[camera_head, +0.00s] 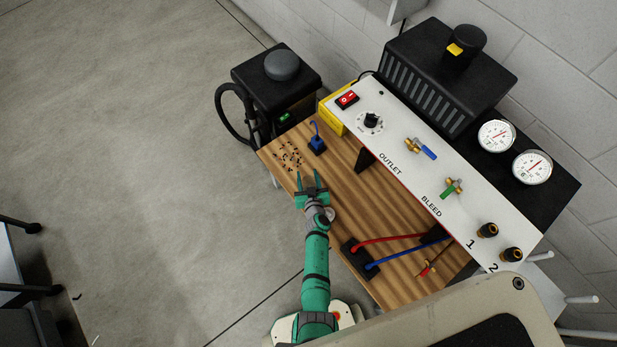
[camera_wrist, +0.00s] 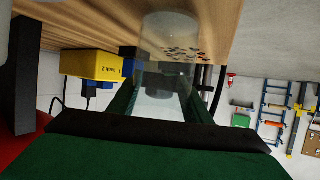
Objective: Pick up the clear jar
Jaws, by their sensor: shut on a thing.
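The clear jar (camera_wrist: 166,50) is a see-through cylinder in the wrist view, upper middle, between my two green fingers. My gripper (camera_head: 311,178) is over the wooden bench in the head view, and its fingers also show in the wrist view (camera_wrist: 162,88). It is shut on the jar. In the head view the jar is too faint to make out between the fingers. I cannot tell whether the jar still touches the bench.
The wooden bench (camera_head: 345,196) carries small dark scattered pieces (camera_head: 289,157), a blue item (camera_head: 317,144) and a black block with red and blue cables (camera_head: 358,258). A white panel (camera_head: 400,150) with valves and knobs rises on the right. Open floor lies left.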

